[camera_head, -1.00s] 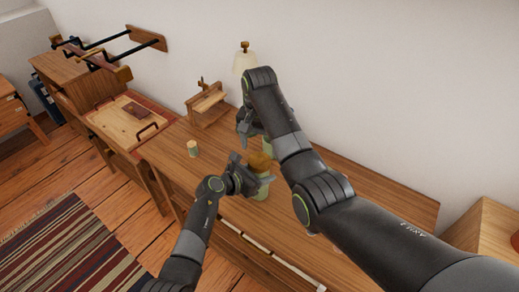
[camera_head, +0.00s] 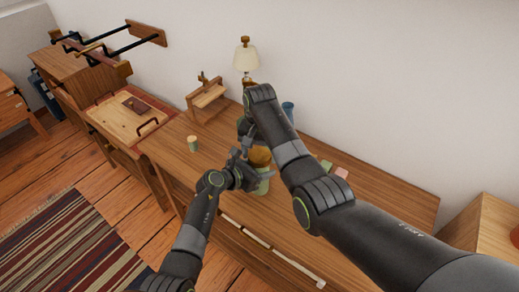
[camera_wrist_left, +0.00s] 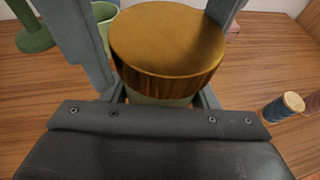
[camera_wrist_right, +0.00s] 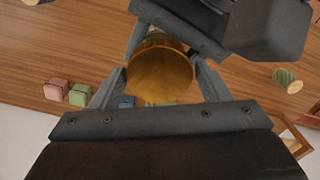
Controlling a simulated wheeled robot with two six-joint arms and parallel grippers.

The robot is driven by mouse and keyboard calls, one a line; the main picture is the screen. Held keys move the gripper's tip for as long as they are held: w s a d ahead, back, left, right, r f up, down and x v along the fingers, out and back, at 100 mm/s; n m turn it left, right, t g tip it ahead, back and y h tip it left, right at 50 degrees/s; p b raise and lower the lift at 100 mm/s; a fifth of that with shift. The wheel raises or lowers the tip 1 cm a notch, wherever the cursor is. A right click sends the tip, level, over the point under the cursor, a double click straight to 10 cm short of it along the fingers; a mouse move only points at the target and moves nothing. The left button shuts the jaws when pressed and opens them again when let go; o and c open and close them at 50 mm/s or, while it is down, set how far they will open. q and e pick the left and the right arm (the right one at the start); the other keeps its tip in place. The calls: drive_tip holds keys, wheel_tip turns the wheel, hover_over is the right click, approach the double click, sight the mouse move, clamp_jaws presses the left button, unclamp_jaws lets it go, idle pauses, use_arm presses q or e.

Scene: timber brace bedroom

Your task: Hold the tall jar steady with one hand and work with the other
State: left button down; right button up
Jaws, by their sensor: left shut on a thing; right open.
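The tall jar is pale green (camera_head: 263,187) with a round brown wooden lid (camera_head: 260,157), upright on the wooden desk. My left gripper (camera_head: 250,180) is shut on the jar's body below the lid. In the left wrist view the lid (camera_wrist_left: 167,45) sits between the fingers, with a strip of green body under it. My right gripper (camera_head: 246,150) is open above and behind the jar. In the right wrist view its fingers stand on either side of the lid (camera_wrist_right: 160,75); I cannot tell whether they touch it. My right forearm hides part of the desk.
A small green container (camera_head: 193,144) stands left of the jar. A lamp (camera_head: 246,58), a small wooden rack (camera_head: 207,97) and a blue cup (camera_head: 288,110) are at the back. Pink (camera_wrist_right: 57,89) and green (camera_wrist_right: 79,95) blocks lie nearby. A tray (camera_head: 118,120) is at left.

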drive_tip(key=c, duration=0.8)
drive_tip(key=o, duration=1.1)
drive_tip(key=shift+r, duration=2.25)
use_arm(q)
drive_tip(key=shift+c, duration=2.3)
unclamp_jaws()
